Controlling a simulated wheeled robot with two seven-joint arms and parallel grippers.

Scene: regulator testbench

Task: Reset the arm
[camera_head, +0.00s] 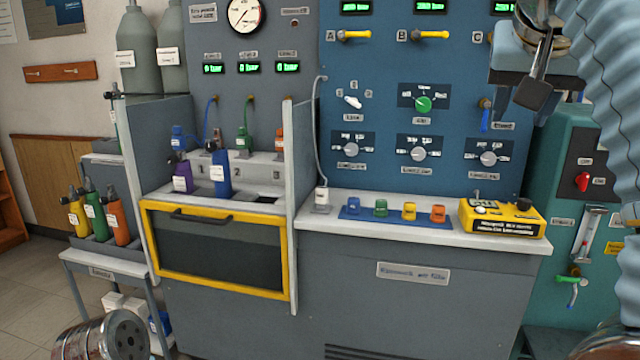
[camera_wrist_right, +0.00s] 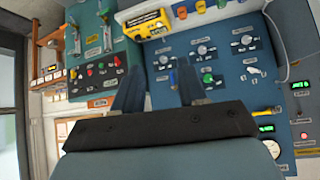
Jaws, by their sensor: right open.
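My right arm comes in from the right edge of the head view in a pale blue ribbed sleeve. Its right gripper (camera_head: 533,88) is raised at the upper right, in front of the blue panel (camera_head: 450,120). In the right wrist view the right gripper (camera_wrist_right: 158,80) has its two dark fingers apart, with nothing between them. My left gripper is not seen; only a metallic round part of mine shows at the lower left of the head view.
The bench top (camera_head: 340,225) holds several small coloured connectors and a yellow box (camera_head: 502,217). A teal cabinet (camera_head: 560,150) stands at right, partly behind my arm. The space before the bench looks free.

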